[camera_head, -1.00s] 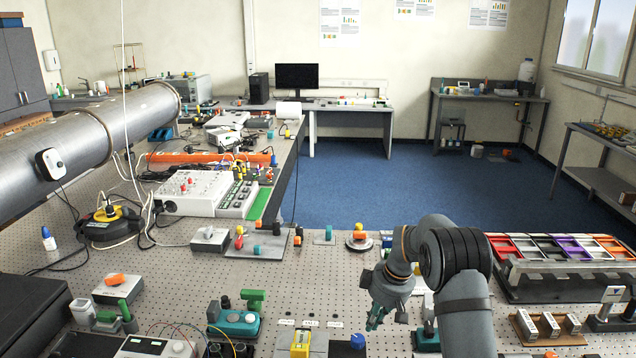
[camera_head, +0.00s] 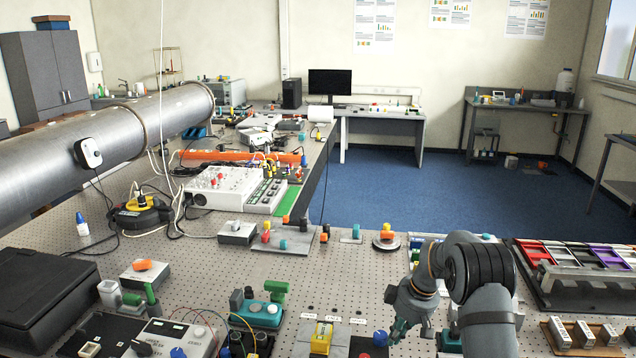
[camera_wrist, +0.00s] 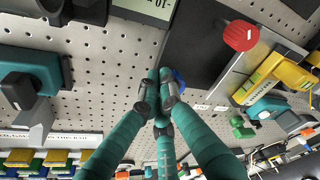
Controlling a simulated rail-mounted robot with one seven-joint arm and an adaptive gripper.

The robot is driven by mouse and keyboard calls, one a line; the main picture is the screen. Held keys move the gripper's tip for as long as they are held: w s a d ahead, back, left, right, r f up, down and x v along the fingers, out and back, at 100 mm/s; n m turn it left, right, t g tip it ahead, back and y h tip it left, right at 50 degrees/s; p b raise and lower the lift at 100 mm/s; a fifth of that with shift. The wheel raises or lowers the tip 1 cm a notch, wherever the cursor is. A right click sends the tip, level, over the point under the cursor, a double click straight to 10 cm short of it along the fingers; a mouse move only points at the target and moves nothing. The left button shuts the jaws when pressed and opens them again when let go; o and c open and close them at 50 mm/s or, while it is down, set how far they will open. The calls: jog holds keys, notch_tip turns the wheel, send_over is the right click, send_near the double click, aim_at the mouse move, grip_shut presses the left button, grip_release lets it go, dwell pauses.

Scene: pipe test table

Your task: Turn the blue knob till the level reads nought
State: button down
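A blue knob (camera_head: 380,338) stands on a dark plate near the bottom of the head view, just left of my gripper (camera_head: 398,332). A second blue knob (camera_head: 178,353) sits on a white-topped box at the lower left. In the wrist view my teal gripper (camera_wrist: 157,92) has its fingertips drawn together, with nothing seen between them. A blue knob (camera_wrist: 180,79) shows just beyond the fingertips, partly hidden by them; I cannot tell whether they touch. A display (camera_wrist: 145,8) at the top edge is cut off, with only part of its digits showing.
A yellow block device (camera_head: 321,338) stands left of the nearer blue knob. A red round knob (camera_wrist: 240,36) and a yellow part (camera_wrist: 284,80) lie right in the wrist view. A teal-and-grey device (camera_wrist: 32,80) is at left. A rack of coloured trays (camera_head: 580,258) stands right.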

jog(key=shift+s+f, duration=0.1)
jog(key=shift+s, duration=0.05)
jog(key=shift+w+a, duration=0.45)
jog(key=shift+a, duration=0.05)
dwell(0.7)
jog(key=shift+s+d, duration=0.15)
notch_tip(320, 180, up, 6)
jog(key=p, duration=0.4)
jog(key=shift+d, duration=0.25)
jog(key=shift+a, duration=0.1)
